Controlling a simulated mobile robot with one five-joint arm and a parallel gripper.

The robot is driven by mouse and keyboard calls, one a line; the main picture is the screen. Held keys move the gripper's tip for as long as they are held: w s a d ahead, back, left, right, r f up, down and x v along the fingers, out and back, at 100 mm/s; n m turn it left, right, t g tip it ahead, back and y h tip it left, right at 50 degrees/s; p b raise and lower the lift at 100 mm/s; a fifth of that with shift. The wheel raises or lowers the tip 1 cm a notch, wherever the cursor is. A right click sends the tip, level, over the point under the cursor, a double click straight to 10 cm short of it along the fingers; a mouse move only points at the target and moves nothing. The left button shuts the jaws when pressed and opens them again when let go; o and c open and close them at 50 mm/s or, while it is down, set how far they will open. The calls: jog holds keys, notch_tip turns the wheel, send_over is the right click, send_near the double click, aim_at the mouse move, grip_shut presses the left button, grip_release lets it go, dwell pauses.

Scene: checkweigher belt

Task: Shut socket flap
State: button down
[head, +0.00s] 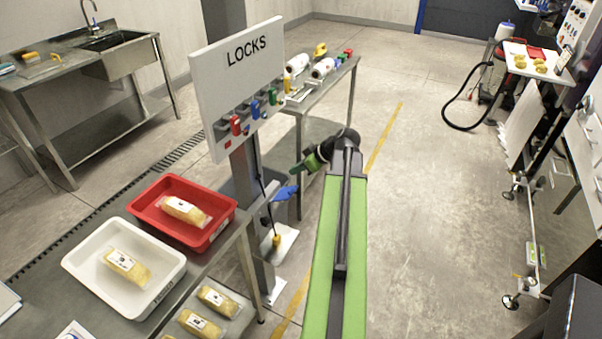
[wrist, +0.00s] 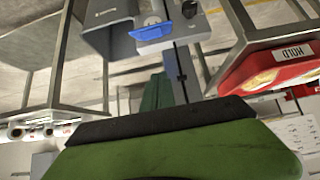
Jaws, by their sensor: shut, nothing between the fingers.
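The socket flap (head: 285,193) is blue and stands out from the grey post (head: 248,180) under the LOCKS board. In the wrist view, which looks upside down, the blue flap (wrist: 151,32) sticks out at an angle from a grey socket housing (wrist: 108,28), so it stands open. My gripper (head: 302,168) is shut and empty, with green and dark fingers. In the head view it appears just above and right of the flap, with a visible gap. The socket's face is mostly hidden from the head camera.
The LOCKS board (head: 237,85) carries coloured padlocks above the socket. A red tray (head: 222,236) and white tray (head: 85,258) lie on the left table. Another table (head: 305,108) stands behind. Open floor lies right of my arm.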

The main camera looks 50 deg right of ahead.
jog(key=b, duration=0.4)
send_over(293, 192)
jog(key=w, duration=0.2)
jog(key=f, duration=0.5)
jog(key=shift+w+a+f, duration=0.15)
jog(key=shift+w+a, duration=0.05)
jog(key=shift+s+d+f+b, duration=0.2)
jog(key=shift+s+f+b, duration=0.75)
jog(key=shift+f+b, duration=0.1)
jog(key=shift+s, duration=0.2)
